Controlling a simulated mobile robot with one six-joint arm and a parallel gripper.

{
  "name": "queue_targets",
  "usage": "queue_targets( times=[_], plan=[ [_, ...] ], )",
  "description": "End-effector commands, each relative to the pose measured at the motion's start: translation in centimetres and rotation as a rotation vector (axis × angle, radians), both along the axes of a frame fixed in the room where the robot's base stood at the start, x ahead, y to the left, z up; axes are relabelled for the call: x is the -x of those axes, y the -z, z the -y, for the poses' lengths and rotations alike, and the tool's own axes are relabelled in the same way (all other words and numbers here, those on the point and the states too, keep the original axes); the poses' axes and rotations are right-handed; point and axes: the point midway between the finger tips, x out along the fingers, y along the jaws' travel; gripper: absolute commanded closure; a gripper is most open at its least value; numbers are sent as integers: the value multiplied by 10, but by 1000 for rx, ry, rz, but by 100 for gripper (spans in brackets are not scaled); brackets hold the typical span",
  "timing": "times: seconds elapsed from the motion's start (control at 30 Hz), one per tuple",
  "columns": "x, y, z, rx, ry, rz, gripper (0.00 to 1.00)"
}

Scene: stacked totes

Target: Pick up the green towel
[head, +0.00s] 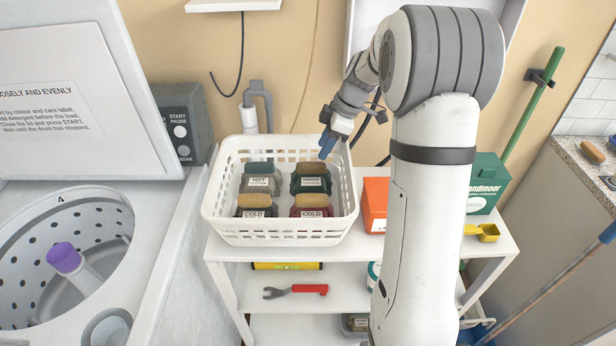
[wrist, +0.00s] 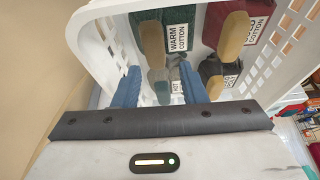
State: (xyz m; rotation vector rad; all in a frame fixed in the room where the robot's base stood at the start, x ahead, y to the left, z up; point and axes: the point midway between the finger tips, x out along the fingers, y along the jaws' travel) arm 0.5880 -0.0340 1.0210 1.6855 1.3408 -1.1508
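The green towel (head: 312,185) is a dark green folded bundle with a white label and a tan block on top. It lies in the back right of the white basket (head: 282,228). In the wrist view the green towel (wrist: 180,16), labelled WARM COTTON, is at the top, beyond my fingertips. My gripper (head: 327,143) is above the basket's back right, close over the towel. In the wrist view its two blue fingers (wrist: 162,78) are apart, with nothing held between them.
The basket also holds a grey HOT COTTON bundle (head: 259,186), a dark COLD bundle (head: 254,212) and a red COLD bundle (head: 310,212). An orange box (head: 374,203) and a green box (head: 486,183) stand to the right. The washer (head: 62,215) is at left.

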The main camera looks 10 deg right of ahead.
Motion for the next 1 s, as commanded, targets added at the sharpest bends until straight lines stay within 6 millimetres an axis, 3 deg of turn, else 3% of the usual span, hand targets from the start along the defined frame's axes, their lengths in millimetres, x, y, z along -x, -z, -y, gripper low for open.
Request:
queue_targets(
  times=[0.63, 0.93, 1.0],
  plan=[
    [-14, 69, -28, -9, -38, 10, 62],
    [-15, 75, -30, -8, -36, 14, 62],
    [-15, 75, -30, -8, -36, 14, 67]
  ],
)
